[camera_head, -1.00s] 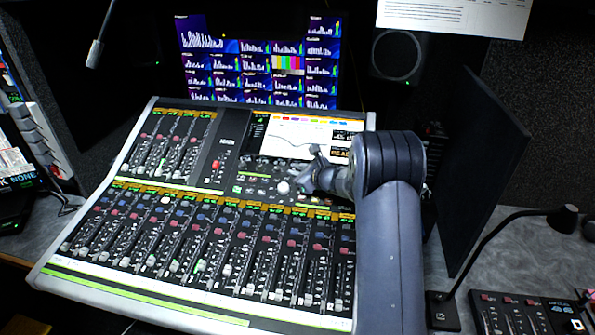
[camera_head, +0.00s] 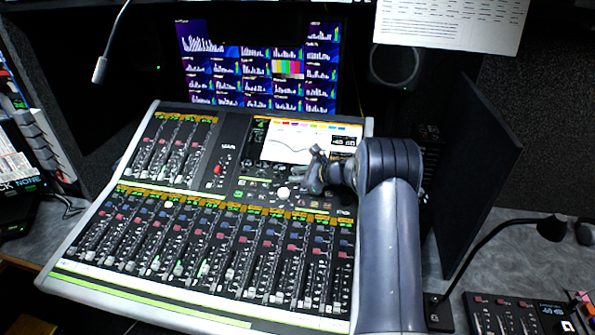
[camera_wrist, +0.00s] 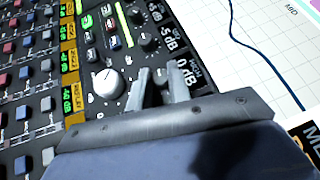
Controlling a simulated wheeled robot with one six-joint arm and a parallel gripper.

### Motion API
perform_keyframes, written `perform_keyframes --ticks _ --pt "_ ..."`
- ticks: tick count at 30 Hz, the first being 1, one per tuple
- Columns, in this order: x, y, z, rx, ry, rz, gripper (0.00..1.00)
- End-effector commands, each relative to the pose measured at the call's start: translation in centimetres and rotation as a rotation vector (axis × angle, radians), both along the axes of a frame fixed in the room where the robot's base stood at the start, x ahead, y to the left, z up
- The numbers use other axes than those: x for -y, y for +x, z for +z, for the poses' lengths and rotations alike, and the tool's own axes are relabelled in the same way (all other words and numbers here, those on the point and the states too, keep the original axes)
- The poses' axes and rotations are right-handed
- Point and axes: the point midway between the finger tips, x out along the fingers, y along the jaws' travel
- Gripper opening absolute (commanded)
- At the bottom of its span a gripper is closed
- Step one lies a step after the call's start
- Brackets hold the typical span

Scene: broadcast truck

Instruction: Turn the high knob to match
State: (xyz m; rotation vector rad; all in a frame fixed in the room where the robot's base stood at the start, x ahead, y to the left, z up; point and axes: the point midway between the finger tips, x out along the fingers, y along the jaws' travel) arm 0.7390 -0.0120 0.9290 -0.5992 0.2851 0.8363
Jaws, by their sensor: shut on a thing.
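The mixing console (camera_head: 62,262) has its screen (camera_head: 283,143) at the upper right. My gripper (camera_head: 316,168) is at the lower right of that screen, over the row of small knobs. In the wrist view my gripper (camera_wrist: 161,74) is shut on a small dark knob beside the screen's edge, and its fingers hide most of it. Dark readout boxes (camera_wrist: 172,40) with dB values run along that edge, the nearest reading about 0 dB by a label that looks like HIGH.
A larger white knob (camera_wrist: 109,84) stands close left of my fingers; it also shows in the head view (camera_head: 284,193). Small dark knobs (camera_wrist: 150,44) lie farther up. Faders fill the console's front. A dark panel (camera_head: 480,175) stands right of my arm.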

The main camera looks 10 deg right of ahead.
Motion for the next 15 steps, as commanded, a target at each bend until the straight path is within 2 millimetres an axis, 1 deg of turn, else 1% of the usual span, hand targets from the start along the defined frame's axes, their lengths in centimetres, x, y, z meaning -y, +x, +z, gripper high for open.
perform_keyframes --ticks 1,7,15 --pt "0.1 0.08 0.25 -0.003 -0.011 0.026 0.0" --pt "0.13 0.15 0.17 -0.019 -0.045 0.118 0.0" --pt "0.12 0.18 0.11 -0.027 -0.066 0.171 0.0"
